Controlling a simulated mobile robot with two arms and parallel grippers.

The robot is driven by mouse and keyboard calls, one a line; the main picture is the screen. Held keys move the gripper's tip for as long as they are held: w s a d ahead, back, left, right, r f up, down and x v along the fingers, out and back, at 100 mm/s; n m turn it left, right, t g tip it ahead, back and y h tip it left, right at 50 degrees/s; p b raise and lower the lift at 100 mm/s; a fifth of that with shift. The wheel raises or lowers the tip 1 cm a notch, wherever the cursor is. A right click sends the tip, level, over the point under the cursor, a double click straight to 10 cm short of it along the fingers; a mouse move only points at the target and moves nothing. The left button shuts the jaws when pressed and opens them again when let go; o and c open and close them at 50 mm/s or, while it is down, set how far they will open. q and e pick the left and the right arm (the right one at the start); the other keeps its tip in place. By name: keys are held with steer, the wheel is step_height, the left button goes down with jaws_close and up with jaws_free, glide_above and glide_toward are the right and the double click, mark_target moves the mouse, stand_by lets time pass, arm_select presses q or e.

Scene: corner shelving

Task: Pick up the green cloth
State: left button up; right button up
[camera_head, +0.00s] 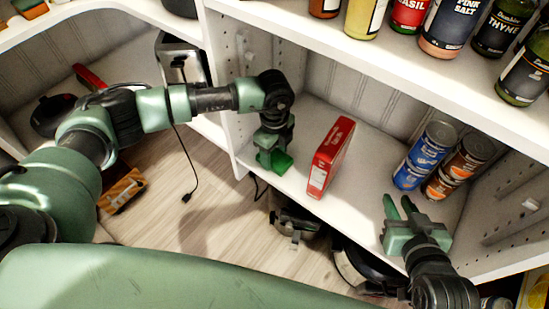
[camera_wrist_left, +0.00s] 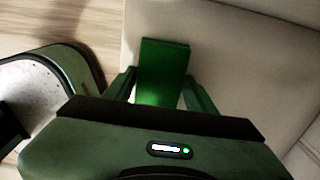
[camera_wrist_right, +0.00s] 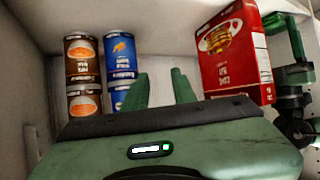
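The green cloth (camera_wrist_left: 163,68) looks like a folded, block-shaped green piece in the left wrist view. It also shows as a bright green patch (camera_head: 281,163) at the front left of the lower shelf. My left gripper (camera_head: 270,160) points down over it. In the left wrist view, its fingers (camera_wrist_left: 161,76) are spread, one on each side of the cloth; whether they touch it is unclear. My right gripper (camera_head: 394,212) is open and empty at the shelf's front right. Its parted fingers (camera_wrist_right: 159,82) also show in the right wrist view.
A red box (camera_head: 330,158) stands right of the left gripper on the white shelf (camera_head: 368,150). Blue cans (camera_head: 424,155) and brown cans (camera_head: 459,166) are stacked at the right. Jars and bottles stand on the upper shelf. A toaster (camera_head: 180,62) is at the left.

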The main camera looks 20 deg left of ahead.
mark_target(274, 157)
arm_select(q)
steer(key=c, duration=0.5)
steer(key=shift+c, duration=0.3)
steer(key=shift+r, duration=0.15)
